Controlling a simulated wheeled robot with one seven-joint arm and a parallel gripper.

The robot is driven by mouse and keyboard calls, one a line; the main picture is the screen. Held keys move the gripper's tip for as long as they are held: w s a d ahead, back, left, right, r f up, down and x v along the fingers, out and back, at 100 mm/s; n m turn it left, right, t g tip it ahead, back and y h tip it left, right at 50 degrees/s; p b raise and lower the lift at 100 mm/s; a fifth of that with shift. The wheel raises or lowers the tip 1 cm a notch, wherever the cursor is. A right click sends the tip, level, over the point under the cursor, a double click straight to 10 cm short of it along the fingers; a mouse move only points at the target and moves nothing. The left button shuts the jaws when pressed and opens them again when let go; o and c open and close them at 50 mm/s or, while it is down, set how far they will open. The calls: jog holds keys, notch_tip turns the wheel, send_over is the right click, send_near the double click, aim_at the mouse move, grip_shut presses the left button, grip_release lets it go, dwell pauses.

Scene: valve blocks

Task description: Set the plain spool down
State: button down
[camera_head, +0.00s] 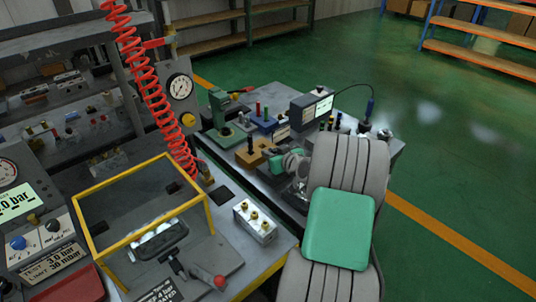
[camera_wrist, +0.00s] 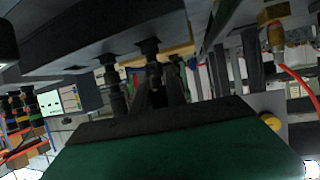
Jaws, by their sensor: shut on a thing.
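My gripper (camera_wrist: 160,92) is seen close up in the upside-down wrist view, with its dark jaws shut on a dark, slim spool (camera_wrist: 153,70). I take this for the plain spool; its markings are too dark to read. Its knob-like end is close to a grey surface at the top of that view; I cannot tell whether they touch. A second dark stem (camera_wrist: 113,88) is beside it. In the head view my arm reaches over the right bench, and the jaws and held spool cannot be made out there.
An ochre block (camera_head: 250,155) with dark spools and a blue block (camera_head: 266,122) with coloured ones stand near my wrist. A monitor (camera_head: 311,107) and a green press (camera_head: 220,108) stand behind. A yellow-framed guard (camera_head: 140,172) and white block (camera_head: 255,222) are on the nearer bench.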

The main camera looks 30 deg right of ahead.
jog(key=shift+f, duration=0.15)
jog(key=c, duration=1.3)
grip_release()
jog(key=shift+c, duration=0.2)
